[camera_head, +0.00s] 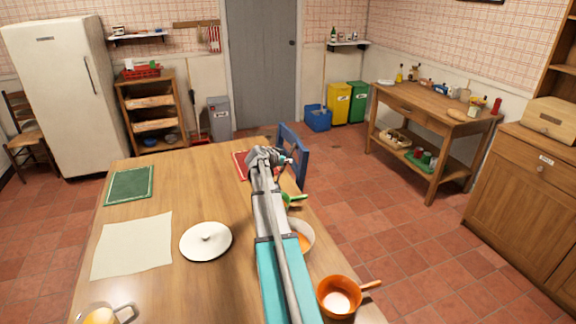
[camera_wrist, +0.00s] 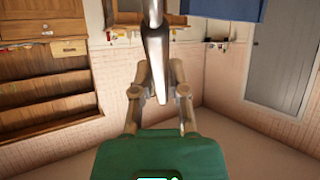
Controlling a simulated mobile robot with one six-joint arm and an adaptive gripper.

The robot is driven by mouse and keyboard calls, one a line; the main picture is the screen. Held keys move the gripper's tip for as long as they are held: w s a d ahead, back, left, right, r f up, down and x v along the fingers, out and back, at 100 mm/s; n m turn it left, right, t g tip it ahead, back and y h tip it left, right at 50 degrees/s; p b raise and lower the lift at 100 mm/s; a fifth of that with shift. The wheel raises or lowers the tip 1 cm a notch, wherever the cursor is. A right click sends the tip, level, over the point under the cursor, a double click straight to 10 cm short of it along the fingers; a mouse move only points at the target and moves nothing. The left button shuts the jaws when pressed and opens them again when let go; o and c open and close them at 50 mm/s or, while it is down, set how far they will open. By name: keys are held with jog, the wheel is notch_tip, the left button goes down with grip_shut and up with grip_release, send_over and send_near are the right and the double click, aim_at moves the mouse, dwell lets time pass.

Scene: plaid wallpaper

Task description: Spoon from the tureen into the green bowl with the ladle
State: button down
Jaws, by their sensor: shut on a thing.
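My gripper (camera_head: 268,157) is beyond the tureen, over the far end of the table, with my arm stretched across the picture. In the wrist view my gripper (camera_wrist: 160,68) is shut on a grey metal handle (camera_wrist: 162,85), apparently the ladle's; its bowl end is not clearly seen. The tureen (camera_head: 308,228), a white bowl with orange contents, is partly hidden behind my arm. A bright green piece (camera_head: 293,200), likely the green bowl, shows just beyond it, mostly hidden. The white lid (camera_head: 206,240) lies on the table left of my arm.
On the wooden table (camera_head: 165,205) lie a cream cloth (camera_head: 132,246), a green mat (camera_head: 130,186) and a red mat (camera_head: 240,165). An orange saucepan (camera_head: 338,297) stands near right; a mug (camera_head: 103,316) stands near left. A blue chair (camera_head: 293,150) is at the far edge.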

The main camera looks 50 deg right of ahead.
aim_at(290, 152)
jog(key=shift+s+a+r+h+b, duration=0.1)
jog(key=shift+a+r+h+b, duration=0.25)
jog(key=shift+a+h+b, duration=0.4)
jog(key=shift+s+a+r+h+b, duration=0.1)
jog(key=shift+a+r+h+b, duration=0.25)
jog(key=shift+a+h+b, duration=0.35)
jog(key=shift+a+r+h+b, duration=0.3)
jog(key=shift+a+h, duration=0.15)
jog(key=shift+h, duration=0.1)
jog(key=shift+r, duration=0.2)
jog(key=shift+d+y+p, duration=0.3)
jog(key=shift+p, duration=0.35)
jog(key=shift+w+d+y+p, duration=0.1)
jog(key=shift+d+y+p, duration=0.15)
jog(key=shift+p, duration=0.2)
